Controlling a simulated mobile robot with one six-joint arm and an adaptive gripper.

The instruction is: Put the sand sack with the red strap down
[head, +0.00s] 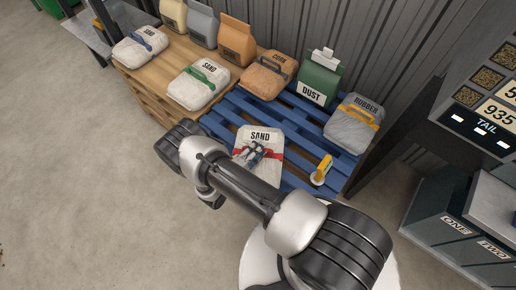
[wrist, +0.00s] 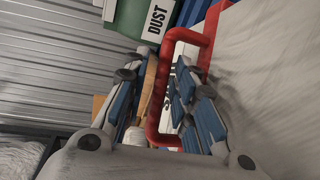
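The sand sack with the red strap (head: 268,137) is pale, with SAND printed on its top edge. It lies over the front part of the blue pallet (head: 222,129) in the head view; my arm hides its lower part. My gripper (head: 254,152) is over the middle of the sack. In the wrist view the red strap handle (wrist: 154,105) passes between the fingers of my gripper (wrist: 155,100). The fingers stand apart, with a visible gap between the left finger and the handle. The sack's pale surface (wrist: 270,80) fills the right of that view.
On the blue pallet are a green DUST bag (head: 318,80), a grey RUBBER sack (head: 353,125), an orange-brown CORN sack (head: 262,82) and a small yellow item (head: 323,168). A SAND sack with a green strap (head: 190,92) lies on the wooden pallet. A dark machine stands right.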

